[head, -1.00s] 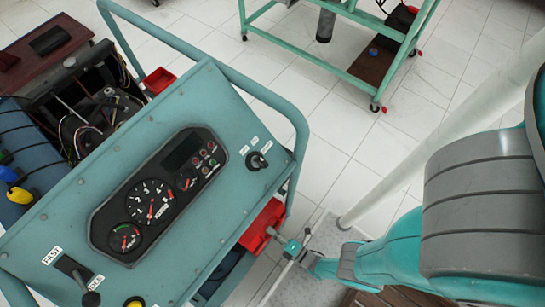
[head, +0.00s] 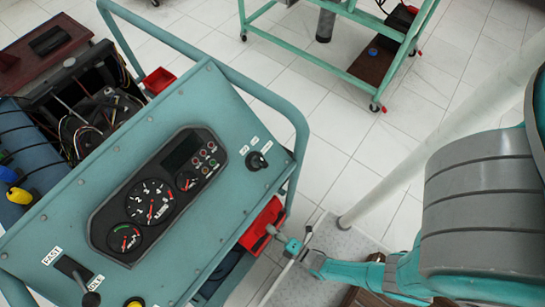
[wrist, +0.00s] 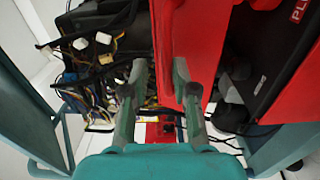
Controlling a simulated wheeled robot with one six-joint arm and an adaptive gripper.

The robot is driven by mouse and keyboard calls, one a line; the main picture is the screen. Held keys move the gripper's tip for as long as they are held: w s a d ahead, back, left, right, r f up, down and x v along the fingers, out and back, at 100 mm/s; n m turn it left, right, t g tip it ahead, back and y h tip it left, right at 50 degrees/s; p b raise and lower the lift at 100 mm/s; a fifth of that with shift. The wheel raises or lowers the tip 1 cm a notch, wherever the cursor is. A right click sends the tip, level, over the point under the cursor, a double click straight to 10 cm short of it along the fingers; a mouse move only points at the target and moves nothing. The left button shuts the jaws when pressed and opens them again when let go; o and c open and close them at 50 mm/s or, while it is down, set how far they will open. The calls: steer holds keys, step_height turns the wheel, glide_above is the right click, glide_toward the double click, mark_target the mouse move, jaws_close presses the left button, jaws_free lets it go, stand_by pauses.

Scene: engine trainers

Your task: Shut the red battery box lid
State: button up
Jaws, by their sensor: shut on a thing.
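The red battery box lid (wrist: 190,35) stands open and is seen nearly edge-on in the wrist view. My gripper (wrist: 159,68) has one finger on each side of the lid's edge and is shut on it. To the right is the red battery box (wrist: 292,95), with a dark battery (wrist: 262,50) inside. In the head view, red parts of the box or lid (head: 262,224) show below the panel's right edge, beside my gripper (head: 287,238). The panel hides most of the box there.
The teal control panel (head: 105,195) with gauges and its tubular frame (head: 235,85) stand close left of my gripper. Loose wiring (wrist: 85,75) hangs left of the lid. A green cart (head: 325,60) stands farther back. White tiled floor between is clear.

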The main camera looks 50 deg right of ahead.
steer(key=shift+s+r, duration=0.1)
steer(key=shift+r, duration=2.75)
